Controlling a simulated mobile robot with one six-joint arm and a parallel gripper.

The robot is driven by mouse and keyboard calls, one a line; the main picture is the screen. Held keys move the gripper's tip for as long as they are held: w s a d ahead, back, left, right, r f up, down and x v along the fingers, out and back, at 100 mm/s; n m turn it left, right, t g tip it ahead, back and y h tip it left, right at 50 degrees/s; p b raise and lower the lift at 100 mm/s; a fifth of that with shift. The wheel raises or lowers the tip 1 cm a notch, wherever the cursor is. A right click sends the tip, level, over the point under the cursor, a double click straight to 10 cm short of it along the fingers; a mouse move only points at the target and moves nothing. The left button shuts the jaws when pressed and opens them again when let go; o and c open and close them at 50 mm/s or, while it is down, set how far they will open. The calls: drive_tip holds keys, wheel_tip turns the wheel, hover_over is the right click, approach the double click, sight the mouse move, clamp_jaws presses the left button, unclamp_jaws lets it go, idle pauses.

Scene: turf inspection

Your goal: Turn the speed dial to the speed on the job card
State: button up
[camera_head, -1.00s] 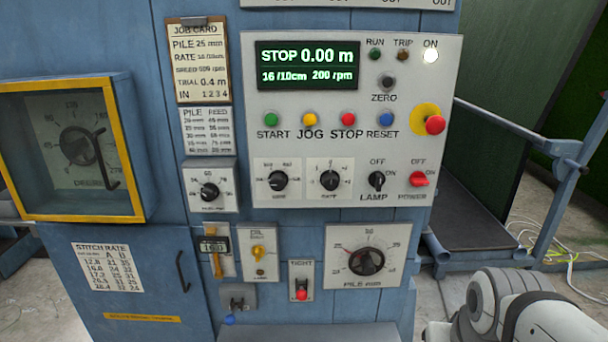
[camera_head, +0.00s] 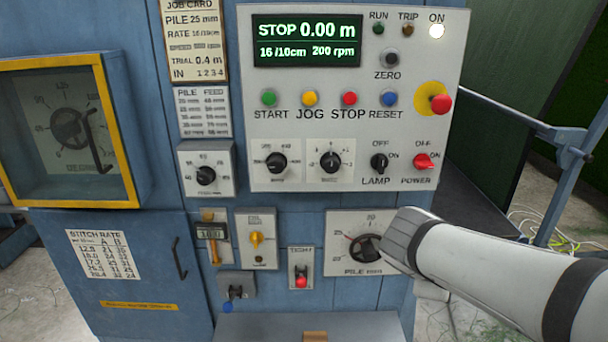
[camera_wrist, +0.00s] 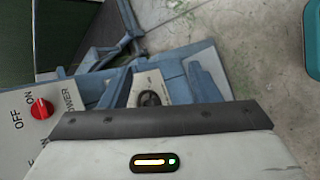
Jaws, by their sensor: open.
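The job card (camera_head: 192,40) is clipped at the upper left of the machine front. It reads pile 25 mm and trial 0.4 m, but its speed figure is too blurred to read. The left black dial (camera_head: 276,163) on the grey control panel has a scale in what look like hundreds and seems to be the speed dial; its label is unreadable. The display (camera_head: 307,40) shows STOP, 0.00 m, 16/10cm and 200 rpm. In the wrist view my gripper (camera_wrist: 160,122) shows only its housing and dark front strip; fingertips are out of sight. Nothing shows held.
A second black dial (camera_head: 331,163), lamp switch (camera_head: 379,163) and red power knob (camera_head: 423,161) are to the right. The red emergency button (camera_head: 440,103) juts out. My arm partly covers the pile dial (camera_head: 365,247). A glass-fronted box (camera_head: 135,165) is left.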

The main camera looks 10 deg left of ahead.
drive_tip(key=w+a+r+n+t+b, duration=0.1)
drive_tip(key=w+a+r+n+t, duration=0.25)
drive_tip(key=w+a+n, duration=0.35)
drive_tip(key=n+t+y+b, duration=0.2)
drive_tip(key=n+t+y, duration=0.65)
drive_tip(key=n, duration=1.05)
approach(276, 168)
drive_tip(key=w+r+g+y, duration=0.1)
drive_tip(key=w, duration=0.1)
drive_tip(key=p+x, duration=0.1)
drive_tip(key=x, duration=0.5)
drive_tip(key=shift+w+d, duration=0.1)
drive_tip(key=shift+w, duration=0.05)
drive_tip(key=shift+w+f, duration=0.1)
drive_tip(key=shift+w, duration=0.2)
drive_tip(key=shift+c, duration=0.5)
drive_tip(key=c, duration=0.9)
